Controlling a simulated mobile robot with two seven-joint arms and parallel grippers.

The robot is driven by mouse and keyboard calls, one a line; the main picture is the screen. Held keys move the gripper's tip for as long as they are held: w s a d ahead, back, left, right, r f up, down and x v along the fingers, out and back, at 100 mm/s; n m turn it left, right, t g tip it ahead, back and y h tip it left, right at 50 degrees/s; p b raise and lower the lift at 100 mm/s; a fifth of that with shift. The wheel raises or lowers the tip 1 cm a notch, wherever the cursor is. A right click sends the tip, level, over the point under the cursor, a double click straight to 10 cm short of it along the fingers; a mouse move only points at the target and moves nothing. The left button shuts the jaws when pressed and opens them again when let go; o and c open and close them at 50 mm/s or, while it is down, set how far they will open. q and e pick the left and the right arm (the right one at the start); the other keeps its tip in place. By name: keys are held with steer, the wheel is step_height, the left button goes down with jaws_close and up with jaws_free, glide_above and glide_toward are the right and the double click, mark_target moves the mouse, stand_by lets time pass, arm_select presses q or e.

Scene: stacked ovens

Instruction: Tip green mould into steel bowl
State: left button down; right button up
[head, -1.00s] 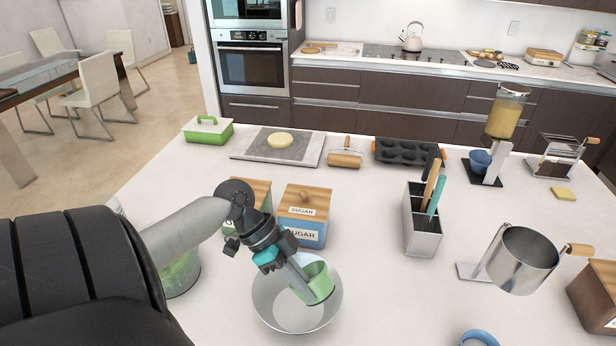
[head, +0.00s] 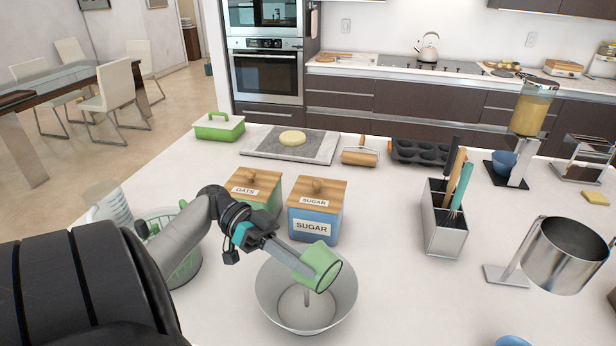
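The small green mould (head: 322,267) is held by my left gripper (head: 303,267), whose fingers are shut on its wall. The mould is tilted on its side over the far right part of the steel bowl (head: 268,290), with its open end turned to the right. The steel bowl stands upright on the counter, wide and open. A thin grey streak shows inside the bowl below the mould; I cannot tell whether it is falling contents. The inside of the mould is only partly seen. My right gripper is not in view.
The blue sugar box (head: 313,227) and green oats box (head: 266,197) stand just behind the bowl. A utensil holder (head: 445,235) and a metal cup on a stand (head: 570,258) are to the right. Counter between bowl and holder is clear.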

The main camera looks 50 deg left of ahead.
arm_select(q)
steer(key=a+h+b, duration=0.1)
steer(key=h+b, duration=0.1)
steer(key=a+t+h+b, duration=0.1)
steer(key=h+b, duration=0.1)
steer(key=a+n+h+b, duration=0.1)
steer(key=h+b, duration=0.1)
steer(key=shift+s+a+f+t+h, duration=0.1)
steer(key=shift+s+a+t+h, duration=0.1)
steer(key=shift+a+t+h, duration=0.1)
stand_by(2.3)
